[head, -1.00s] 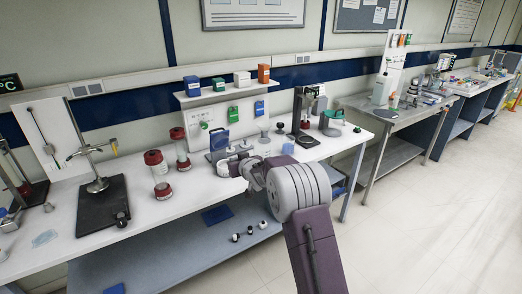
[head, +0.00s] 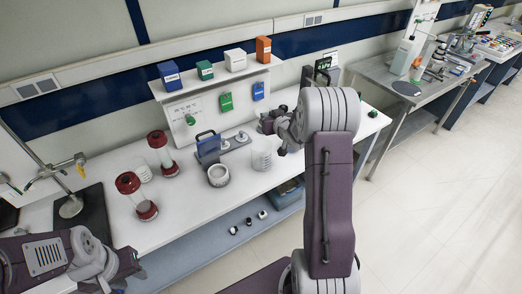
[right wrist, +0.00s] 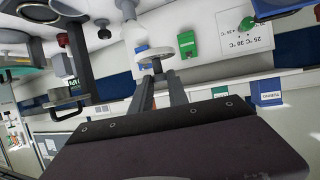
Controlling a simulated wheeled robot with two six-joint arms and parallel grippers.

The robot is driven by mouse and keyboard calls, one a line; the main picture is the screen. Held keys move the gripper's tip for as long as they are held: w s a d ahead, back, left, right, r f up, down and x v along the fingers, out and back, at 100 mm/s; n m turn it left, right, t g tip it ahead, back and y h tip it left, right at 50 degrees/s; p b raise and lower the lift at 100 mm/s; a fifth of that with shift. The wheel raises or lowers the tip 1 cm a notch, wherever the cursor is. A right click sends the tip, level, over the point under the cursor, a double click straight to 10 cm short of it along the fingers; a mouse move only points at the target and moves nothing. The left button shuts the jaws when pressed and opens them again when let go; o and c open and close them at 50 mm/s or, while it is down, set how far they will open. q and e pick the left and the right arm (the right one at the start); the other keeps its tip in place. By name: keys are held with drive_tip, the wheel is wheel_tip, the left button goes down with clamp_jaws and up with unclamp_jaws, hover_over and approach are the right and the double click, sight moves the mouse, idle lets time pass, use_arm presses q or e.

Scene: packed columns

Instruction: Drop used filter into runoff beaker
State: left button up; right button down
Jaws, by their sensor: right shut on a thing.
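My right gripper (right wrist: 160,70) is shut on a thin white disc (right wrist: 154,52), which looks like the used filter, in the right wrist view. In the head view this gripper (head: 268,124) is above the bench, just above and beside a clear graduated beaker (head: 262,154); the filter is too small to make out there. Another clear beaker (head: 144,173) stands between the red-capped columns. I cannot tell from labels which is the runoff beaker. My left gripper (head: 128,263) is at lower left, in front of the bench; its fingers are not clear.
Two red-capped columns (head: 137,196) (head: 162,155) stand to the left. A shelf (head: 215,80) with coloured boxes is behind.

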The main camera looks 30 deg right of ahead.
drive_tip(key=shift+s, duration=0.15)
drive_tip(key=shift+f, duration=0.3)
drive_tip(key=f+b, duration=0.2)
drive_tip(key=f, duration=0.1)
drive_tip(key=f+b, duration=0.1)
drive_tip(key=b, duration=0.1)
drive_tip(key=shift+w+d+f, duration=0.15)
drive_tip(key=shift+w+f, duration=0.2)
drive_tip(key=shift+w, duration=0.05)
drive_tip(key=shift+f+b, duration=0.5)
drive_tip(key=shift+f, duration=0.15)
drive_tip(key=c, duration=1.2)
unclamp_jaws()
drive_tip(key=shift+r, duration=0.1)
drive_tip(key=shift+s, duration=0.1)
